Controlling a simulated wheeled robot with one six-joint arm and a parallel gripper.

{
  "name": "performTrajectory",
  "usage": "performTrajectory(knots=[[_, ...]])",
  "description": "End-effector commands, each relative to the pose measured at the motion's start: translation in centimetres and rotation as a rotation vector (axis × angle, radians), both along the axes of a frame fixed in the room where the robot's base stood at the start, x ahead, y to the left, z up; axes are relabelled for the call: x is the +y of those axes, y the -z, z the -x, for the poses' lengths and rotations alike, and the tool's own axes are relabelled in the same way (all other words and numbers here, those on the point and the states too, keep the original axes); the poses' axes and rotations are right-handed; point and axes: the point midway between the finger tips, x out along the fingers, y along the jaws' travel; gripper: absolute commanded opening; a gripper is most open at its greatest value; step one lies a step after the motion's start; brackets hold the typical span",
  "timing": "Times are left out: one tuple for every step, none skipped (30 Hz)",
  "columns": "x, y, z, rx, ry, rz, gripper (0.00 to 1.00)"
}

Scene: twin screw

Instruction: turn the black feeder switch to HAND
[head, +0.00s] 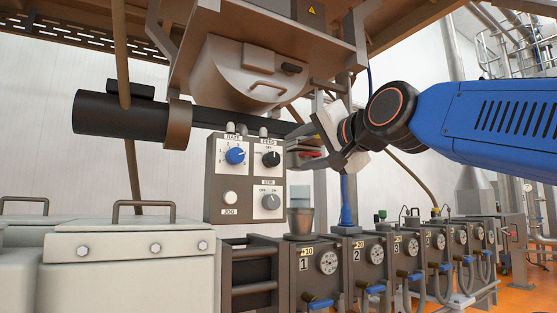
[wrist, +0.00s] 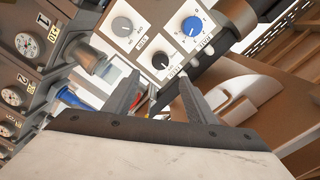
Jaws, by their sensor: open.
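The black feeder switch (head: 271,159) is a round black knob at the upper right of the grey control box in the head view. In the wrist view the same black knob (wrist: 161,62) shows just beyond the fingertips, roughly between them. Its pointer setting is too small to read. My gripper (head: 290,154) is just right of the switch, with its fingers towards the box. In the wrist view my gripper (wrist: 160,84) is open, with nothing between its fingers and a gap before the knob.
The box also carries a blue knob (head: 235,155), a grey knob (head: 271,202) and a white button (head: 230,198). A brown hopper housing (head: 250,75) hangs above. Numbered barrel units (head: 314,268) run along below.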

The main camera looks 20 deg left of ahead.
Motion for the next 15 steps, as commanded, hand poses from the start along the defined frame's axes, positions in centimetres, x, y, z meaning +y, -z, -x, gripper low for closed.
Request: performTrajectory(knots=[[0.7,0.1,-0.6,0.001,0.0,0.001,0.51],[1.1,0.1,-0.9,0.001,0.0,0.001,0.51],[1.6,0.1,-1.3,0.001,0.0,0.001,0.51],[1.9,0.1,-1.6,0.0,-0.001,0.0,0.51],[2.3,0.1,-2.0,0.001,0.0,0.001,0.51],[2.8,0.1,-2.4,0.001,0.0,0.001,0.51],[3.1,0.1,-2.7,0.0,0.0,0.002,0.51],[3.5,0.1,-3.0,0.0,0.001,0.001,0.51],[4.0,0.1,-3.4,-0.001,0.0,0.002,0.51],[4.3,0.1,-3.7,-0.001,0.0,0.002,0.51],[4.7,0.1,-4.0,0.0,0.0,0.002,0.51],[5.2,0.1,-4.4,0.0,0.0,0.002,0.51],[5.5,0.2,-4.7,0.0,0.0,0.002,0.51],[5.9,0.1,-5.0,0.0,-0.001,0.0,0.51],[6.3,0.1,-5.4,0.0,-0.001,0.0,0.51]])
